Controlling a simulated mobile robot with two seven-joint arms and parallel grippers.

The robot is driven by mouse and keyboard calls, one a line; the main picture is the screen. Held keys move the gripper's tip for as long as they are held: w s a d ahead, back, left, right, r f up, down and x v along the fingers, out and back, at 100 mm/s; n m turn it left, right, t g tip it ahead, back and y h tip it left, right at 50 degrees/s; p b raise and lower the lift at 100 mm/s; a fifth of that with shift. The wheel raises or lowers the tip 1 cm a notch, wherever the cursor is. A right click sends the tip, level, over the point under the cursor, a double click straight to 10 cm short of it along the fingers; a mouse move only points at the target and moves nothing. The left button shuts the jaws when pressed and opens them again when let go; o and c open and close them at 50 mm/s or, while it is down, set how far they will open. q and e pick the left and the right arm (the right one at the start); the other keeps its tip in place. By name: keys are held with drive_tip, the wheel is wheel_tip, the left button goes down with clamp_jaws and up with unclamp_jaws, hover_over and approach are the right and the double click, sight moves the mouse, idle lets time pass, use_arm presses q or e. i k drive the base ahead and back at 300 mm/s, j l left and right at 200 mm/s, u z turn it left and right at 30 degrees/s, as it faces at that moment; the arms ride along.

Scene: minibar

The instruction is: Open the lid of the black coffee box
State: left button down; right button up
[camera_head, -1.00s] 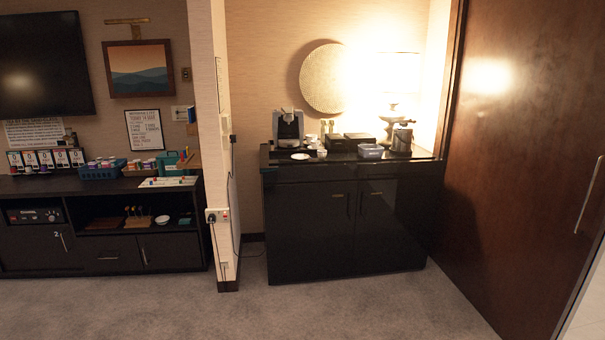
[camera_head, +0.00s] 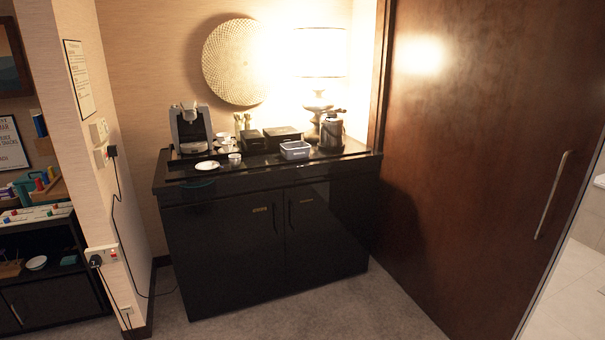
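Two black boxes stand side by side on top of the black minibar cabinet (camera_head: 265,235). The smaller black box (camera_head: 253,141) is on the left. The wider, flatter black box (camera_head: 283,137) is to its right, behind a grey tray. I cannot tell from here which one is the coffee box; both look closed. Neither of my grippers is in view.
A coffee machine (camera_head: 192,130), a white plate (camera_head: 207,165), cups, a grey tray (camera_head: 295,150), a kettle (camera_head: 331,131) and a lit lamp (camera_head: 319,67) crowd the cabinet top. A wooden door (camera_head: 470,150) stands right. Carpet (camera_head: 300,315) before the cabinet is clear.

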sight(251, 137)
drive_tip(key=i, duration=1.55)
drive_tip(key=l+z, duration=0.05)
